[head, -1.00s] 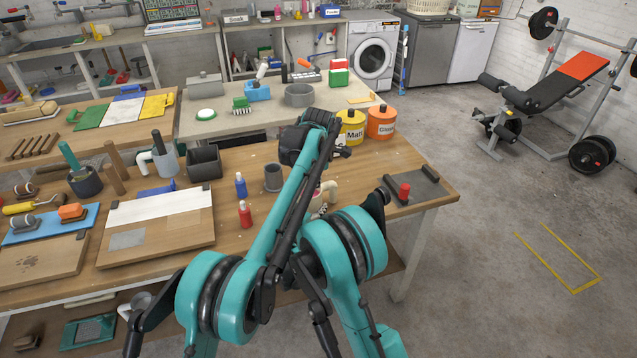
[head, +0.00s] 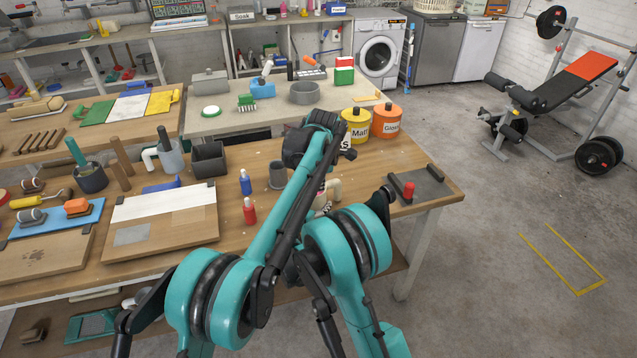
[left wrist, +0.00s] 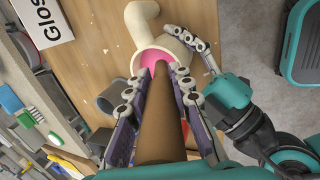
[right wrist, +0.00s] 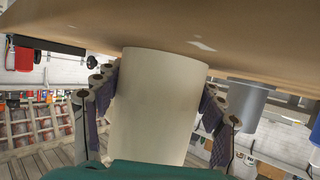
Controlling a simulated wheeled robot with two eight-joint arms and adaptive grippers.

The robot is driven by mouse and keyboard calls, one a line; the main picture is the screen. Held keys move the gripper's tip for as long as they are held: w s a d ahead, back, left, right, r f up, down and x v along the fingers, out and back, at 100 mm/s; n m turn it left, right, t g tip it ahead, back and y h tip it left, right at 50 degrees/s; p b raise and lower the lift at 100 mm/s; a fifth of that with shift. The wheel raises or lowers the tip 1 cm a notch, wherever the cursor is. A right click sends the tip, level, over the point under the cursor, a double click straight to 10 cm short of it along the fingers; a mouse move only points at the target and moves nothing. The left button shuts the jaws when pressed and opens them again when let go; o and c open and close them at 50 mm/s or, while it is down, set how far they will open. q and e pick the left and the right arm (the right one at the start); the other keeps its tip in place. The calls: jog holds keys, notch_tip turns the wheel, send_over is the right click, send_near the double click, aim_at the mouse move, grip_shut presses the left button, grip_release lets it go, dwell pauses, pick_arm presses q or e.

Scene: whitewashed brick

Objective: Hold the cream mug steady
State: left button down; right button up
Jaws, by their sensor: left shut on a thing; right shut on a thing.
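The cream mug (right wrist: 158,100) fills the middle of the right wrist view, between the fingers of my right gripper (right wrist: 158,84), which is shut on it. In the left wrist view the mug (left wrist: 143,14) shows its curved handle and a pink inside. My left gripper (left wrist: 158,82) is shut on a brown stick (left wrist: 166,120), whose far end reaches the mug's mouth; I cannot tell how deep it goes. My right gripper's fingers (left wrist: 205,52) show at the mug's right side there. In the head view my arms hide most of the mug.
A grey cup (head: 277,176) stands close to the mug, left of my arms. Blue (head: 245,183) and red (head: 250,212) bottles stand nearby. Yellow (head: 356,128) and orange (head: 386,122) tins stand behind. A dark plate with a red knob (head: 409,192) lies near the bench's right end.

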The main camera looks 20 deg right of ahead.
pick_arm(q)
jog(key=shift+v, duration=3.4)
jog(key=shift+d, duration=0.15)
jog(key=shift+r, duration=2.5)
pick_arm(e)
jog(key=o, duration=1.5)
jog(key=shift+o, duration=0.2)
